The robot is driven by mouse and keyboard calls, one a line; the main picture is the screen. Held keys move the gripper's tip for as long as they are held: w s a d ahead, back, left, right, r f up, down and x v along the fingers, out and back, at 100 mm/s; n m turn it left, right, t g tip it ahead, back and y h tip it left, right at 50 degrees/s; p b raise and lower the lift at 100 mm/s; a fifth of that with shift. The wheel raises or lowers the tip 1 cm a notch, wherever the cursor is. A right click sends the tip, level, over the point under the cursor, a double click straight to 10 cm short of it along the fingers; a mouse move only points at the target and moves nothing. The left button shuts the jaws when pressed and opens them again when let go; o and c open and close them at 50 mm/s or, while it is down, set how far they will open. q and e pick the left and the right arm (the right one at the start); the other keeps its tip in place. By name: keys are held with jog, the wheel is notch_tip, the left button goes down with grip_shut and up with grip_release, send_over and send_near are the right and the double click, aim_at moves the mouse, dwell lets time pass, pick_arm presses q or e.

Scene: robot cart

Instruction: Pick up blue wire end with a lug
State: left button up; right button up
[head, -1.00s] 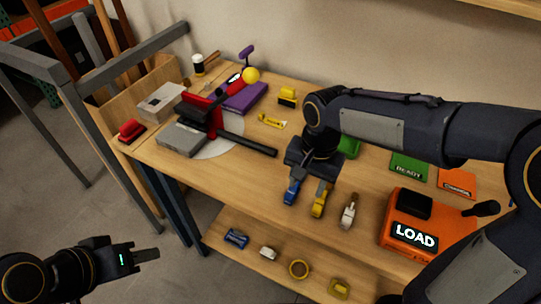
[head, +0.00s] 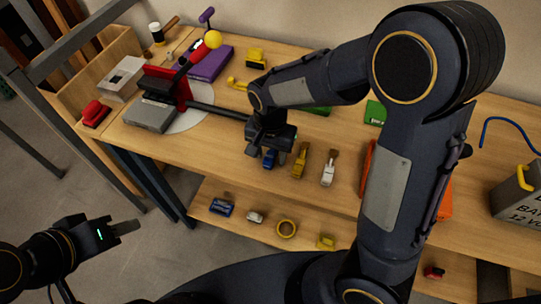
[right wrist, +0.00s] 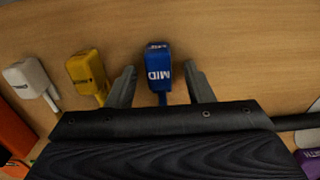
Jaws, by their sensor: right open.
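A blue block with a white "MID" label (right wrist: 157,60) and a thin stem lies on the workbench, and it also shows in the head view (head: 269,158). My right gripper (right wrist: 161,84) is open around it, one finger on each side, with gaps between the fingers and the stem. In the head view my right gripper (head: 268,147) partly hides the blue block. A blue wire (head: 510,124) arcs up near the battery at the right; I cannot see a lug on it. My left gripper (head: 125,227) is off the bench at lower left; its jaw opening is unclear.
A yellow piece (head: 301,161) and a white piece (head: 328,168) lie right of the blue block. A red-and-black lever tool (head: 172,88) stands to the left. The grey battery (head: 518,196) is at the right. A lower shelf (head: 240,227) holds several small items.

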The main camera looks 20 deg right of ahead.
aim_at(270, 153)
grip_shut()
jog(key=shift+r, duration=0.2)
jog(key=shift+r, duration=0.25)
notch_tip(270, 153, up, 2)
jog(key=shift+r, duration=0.15)
jog(key=s+r, duration=1)
jog(key=s, duration=0.4)
jog(key=shift+a, duration=0.3)
